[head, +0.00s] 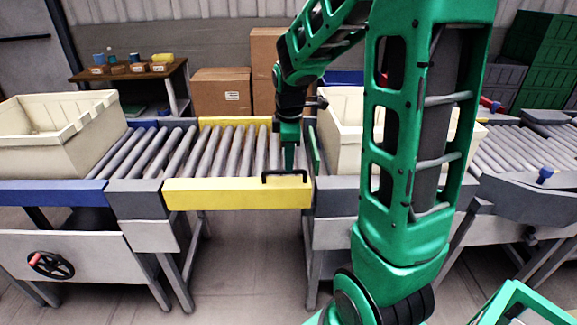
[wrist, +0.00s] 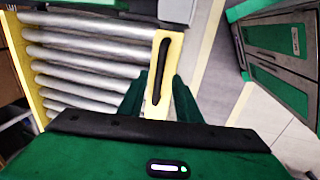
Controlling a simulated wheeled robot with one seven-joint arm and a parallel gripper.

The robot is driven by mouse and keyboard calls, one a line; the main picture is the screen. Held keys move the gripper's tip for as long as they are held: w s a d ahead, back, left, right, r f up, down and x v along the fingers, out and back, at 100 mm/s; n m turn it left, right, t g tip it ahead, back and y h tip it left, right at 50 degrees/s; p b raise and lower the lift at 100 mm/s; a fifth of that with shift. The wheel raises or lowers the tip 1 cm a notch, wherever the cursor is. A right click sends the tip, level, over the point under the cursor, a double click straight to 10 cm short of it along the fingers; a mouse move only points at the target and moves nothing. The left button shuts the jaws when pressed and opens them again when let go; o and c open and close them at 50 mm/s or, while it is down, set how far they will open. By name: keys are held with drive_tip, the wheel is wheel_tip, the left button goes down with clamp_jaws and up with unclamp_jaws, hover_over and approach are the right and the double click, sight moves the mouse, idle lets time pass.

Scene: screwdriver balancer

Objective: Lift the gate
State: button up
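The gate is a yellow-framed roller section (head: 236,195) lying level between two conveyor parts in the head view. A black bar handle (head: 286,174) sits at the right end of its yellow front beam. The wrist view shows the handle (wrist: 163,62) on the yellow beam (wrist: 170,60). My gripper (head: 289,165) points down at the handle. In the wrist view my gripper (wrist: 160,77) has its two green fingers apart, one on each side of the handle's line, with a gap to it. Whether the fingertips reach down to the handle's height is unclear.
A cream crate (head: 50,140) stands on the left conveyor. Another cream crate (head: 340,115) stands right of the gate, partly hidden by my arm. Cardboard boxes (head: 221,92) and a small table (head: 130,72) are behind. Floor in front is clear.

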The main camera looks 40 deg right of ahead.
drive_tip(key=shift+w+d+f, duration=0.1)
drive_tip(key=shift+w+f, duration=0.05)
drive_tip(key=shift+f, duration=0.85)
drive_tip(key=shift+w+d+f, duration=0.1)
drive_tip(key=shift+w+f, duration=0.05)
drive_tip(key=shift+f, duration=0.85)
